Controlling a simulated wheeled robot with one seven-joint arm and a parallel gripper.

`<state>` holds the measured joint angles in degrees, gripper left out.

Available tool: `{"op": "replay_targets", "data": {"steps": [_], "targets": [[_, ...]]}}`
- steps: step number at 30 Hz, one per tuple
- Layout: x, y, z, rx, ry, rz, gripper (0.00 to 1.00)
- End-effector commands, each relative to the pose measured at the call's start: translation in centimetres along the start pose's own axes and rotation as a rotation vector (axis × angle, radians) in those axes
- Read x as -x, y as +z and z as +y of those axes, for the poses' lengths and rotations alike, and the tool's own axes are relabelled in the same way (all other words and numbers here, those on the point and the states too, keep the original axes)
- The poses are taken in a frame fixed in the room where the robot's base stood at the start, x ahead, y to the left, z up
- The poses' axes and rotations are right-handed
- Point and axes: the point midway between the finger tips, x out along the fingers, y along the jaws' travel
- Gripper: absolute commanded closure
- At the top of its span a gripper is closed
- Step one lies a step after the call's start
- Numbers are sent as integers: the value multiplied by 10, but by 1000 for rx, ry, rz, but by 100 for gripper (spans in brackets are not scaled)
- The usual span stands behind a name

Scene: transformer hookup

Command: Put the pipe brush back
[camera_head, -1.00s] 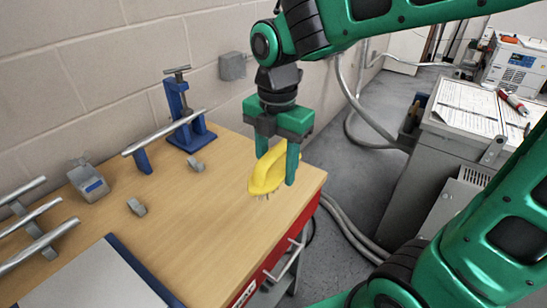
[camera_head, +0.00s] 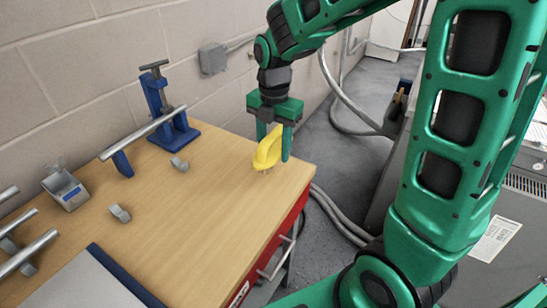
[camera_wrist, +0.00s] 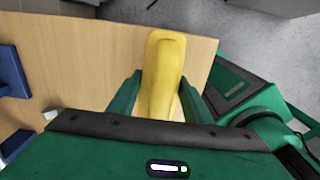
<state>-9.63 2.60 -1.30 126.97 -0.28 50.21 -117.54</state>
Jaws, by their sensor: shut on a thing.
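The pipe brush (camera_head: 267,149) has a yellow looped handle and short bristles underneath. It is at the far right corner of the wooden workbench, with its bristles at or just above the top; I cannot tell whether they touch. My gripper (camera_head: 273,145) points down over it, one finger on each side of the handle, and is shut on it. In the wrist view the yellow handle (camera_wrist: 164,70) stands between my two green fingers (camera_wrist: 163,95). The bristles are hidden there.
The wooden workbench (camera_head: 190,215) is clear around the brush. A blue pipe vise (camera_head: 165,105) holds a metal pipe (camera_head: 140,133) at the back. A grey conduit box (camera_head: 213,58) is on the wall.

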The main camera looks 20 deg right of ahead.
Motion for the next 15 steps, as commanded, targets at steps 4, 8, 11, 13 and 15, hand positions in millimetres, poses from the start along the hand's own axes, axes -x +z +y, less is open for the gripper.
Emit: {"op": "replay_targets", "data": {"steps": [4, 8, 11, 13, 15], "targets": [[-15, 1, 0, 1, -3, 2, 76], [-33, 1, 0, 0, -4, 2, 76], [-39, 1, 0, 0, -1, 1, 76], [-40, 1, 1, 0, 0, 0, 76], [-40, 1, 1, 0, 0, 0, 76]]}}
